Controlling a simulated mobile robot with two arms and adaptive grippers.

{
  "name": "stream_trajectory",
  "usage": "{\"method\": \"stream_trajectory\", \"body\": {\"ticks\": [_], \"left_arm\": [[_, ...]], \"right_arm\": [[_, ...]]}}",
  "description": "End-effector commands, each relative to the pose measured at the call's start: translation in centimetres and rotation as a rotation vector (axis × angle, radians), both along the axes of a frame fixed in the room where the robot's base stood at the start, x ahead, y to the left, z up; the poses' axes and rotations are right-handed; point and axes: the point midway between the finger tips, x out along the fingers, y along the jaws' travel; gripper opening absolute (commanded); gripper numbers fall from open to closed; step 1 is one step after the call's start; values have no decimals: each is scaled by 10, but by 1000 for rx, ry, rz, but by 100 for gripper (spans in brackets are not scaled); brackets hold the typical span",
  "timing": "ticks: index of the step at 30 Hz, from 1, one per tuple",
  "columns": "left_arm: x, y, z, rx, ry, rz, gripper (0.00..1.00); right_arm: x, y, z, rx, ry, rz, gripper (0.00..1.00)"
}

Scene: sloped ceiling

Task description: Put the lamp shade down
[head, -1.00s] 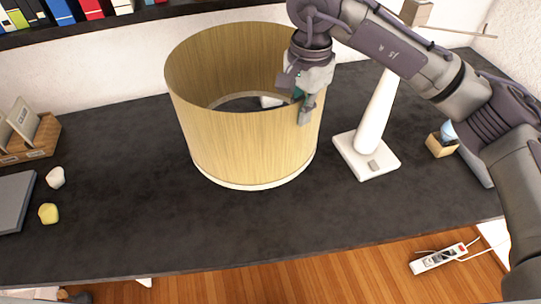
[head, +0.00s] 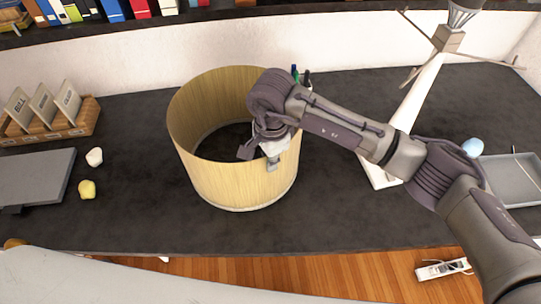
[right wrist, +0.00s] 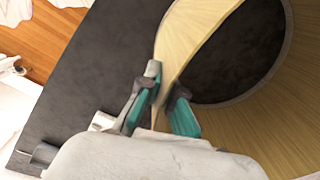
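The lamp shade (head: 232,185) is a wide wood-coloured ring with an open top, upright over the dark desk left of the lamp. Its lower rim is at or very near the desk top; I cannot tell whether it touches. My right gripper (head: 270,158) is at the shade's right front rim. In the right wrist view, its fingers (right wrist: 163,88) straddle the shade's wall (right wrist: 188,38), close together and seemingly shut on it. The lamp (head: 415,97) has a white tilted-looking stem, wooden block and thin bars. My arm hides part of its base. My left gripper is not in view.
The dark desk (head: 130,195) has free room left and front of the shade. Yellow (head: 87,189) and white (head: 94,157) lumps, a grey slab (head: 35,178) and a card holder (head: 50,125) lie left. Pens (head: 300,78) stand behind the shade. A grey tray (head: 510,180) is right.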

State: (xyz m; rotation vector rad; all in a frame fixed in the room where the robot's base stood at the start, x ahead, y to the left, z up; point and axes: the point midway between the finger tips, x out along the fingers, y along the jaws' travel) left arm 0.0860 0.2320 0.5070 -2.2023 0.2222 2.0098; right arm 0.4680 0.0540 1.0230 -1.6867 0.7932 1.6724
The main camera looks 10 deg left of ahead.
Motion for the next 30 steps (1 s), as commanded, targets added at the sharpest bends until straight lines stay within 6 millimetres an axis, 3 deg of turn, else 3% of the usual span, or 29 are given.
{"method": "stream_trajectory", "body": {"ticks": [12, 17, 28, 30], "left_arm": [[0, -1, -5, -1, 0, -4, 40], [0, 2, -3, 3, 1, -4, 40], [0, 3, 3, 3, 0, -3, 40], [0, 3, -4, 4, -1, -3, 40]], "right_arm": [[1, 1, -5, 3, -4, 1, 0], [0, 0, -4, 1, -2, 0, 30], [0, 0, 0, 1, -2, 0, 31], [1, 0, 4, 2, -5, 1, 31]]}}
